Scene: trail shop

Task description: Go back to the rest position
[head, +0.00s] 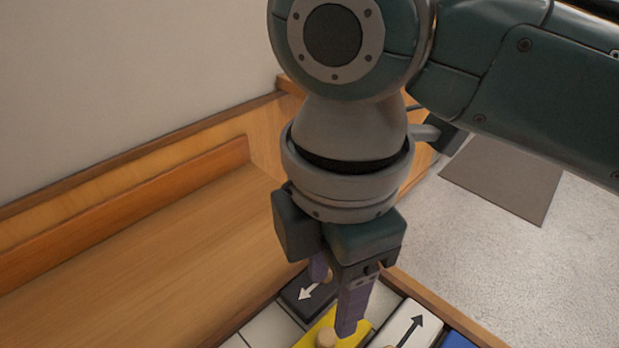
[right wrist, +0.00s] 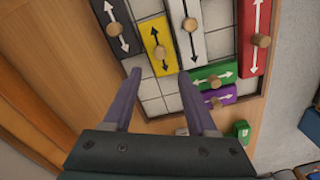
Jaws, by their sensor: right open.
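My right gripper (head: 337,298) points down over a tray of sliding blocks. In the right wrist view its two purple fingers (right wrist: 160,76) are spread apart with nothing between them. A yellow block (head: 350,338) with a round wooden knob lies close to the fingers in the head view; it also shows in the right wrist view (right wrist: 151,30). A black block (head: 296,300) with a white arrow is partly hidden behind the gripper. I cannot tell whether the fingers touch any block. My left gripper is not in view.
The tray also holds a white block (head: 407,318), a red block (right wrist: 247,60), a green block (right wrist: 226,66) and a purple block (right wrist: 226,92). A wooden counter (head: 150,270) with a raised back edge lies left. A dark mat (head: 500,180) lies on the pale floor.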

